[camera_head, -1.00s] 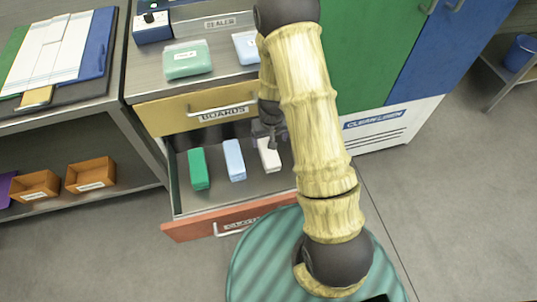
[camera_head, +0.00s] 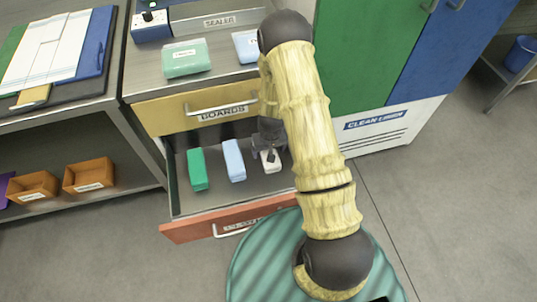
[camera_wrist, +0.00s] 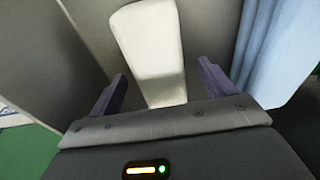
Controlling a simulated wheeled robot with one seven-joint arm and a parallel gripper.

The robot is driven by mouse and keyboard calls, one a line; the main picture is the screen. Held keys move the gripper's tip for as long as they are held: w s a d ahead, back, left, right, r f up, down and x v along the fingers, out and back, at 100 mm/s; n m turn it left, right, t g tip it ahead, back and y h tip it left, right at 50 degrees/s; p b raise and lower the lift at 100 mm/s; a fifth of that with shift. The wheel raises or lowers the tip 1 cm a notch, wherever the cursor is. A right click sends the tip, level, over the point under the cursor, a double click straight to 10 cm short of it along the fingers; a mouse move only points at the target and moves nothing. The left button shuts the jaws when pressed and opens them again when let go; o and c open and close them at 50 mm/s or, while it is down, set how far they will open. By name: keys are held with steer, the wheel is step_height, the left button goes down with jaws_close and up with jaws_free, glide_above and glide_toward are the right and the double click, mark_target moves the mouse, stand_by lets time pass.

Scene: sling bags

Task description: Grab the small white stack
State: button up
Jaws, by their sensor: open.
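The small white stack (camera_head: 271,160) lies in the open lower drawer, to the right of the light blue stack. In the wrist view the white stack (camera_wrist: 150,50) runs up from between my two purple fingers. My gripper (camera_head: 268,156) is over the white stack inside the drawer. In the wrist view my gripper (camera_wrist: 162,92) is open, with one finger on each side of the stack and visible gaps to it. Whether the fingertips reach the drawer floor cannot be told. Part of the stack is hidden by my gripper in the head view.
A light blue stack (camera_head: 234,160) and a green stack (camera_head: 197,169) lie to the left in the same drawer (camera_head: 175,195). The yellow drawer front (camera_head: 160,115) above is close to my arm. Green and blue cabinet doors (camera_head: 365,50) stand to the right.

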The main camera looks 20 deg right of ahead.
steer(key=shift+w+f, duration=0.1)
steer(key=shift+f, duration=0.45)
steer(key=c, duration=1.1)
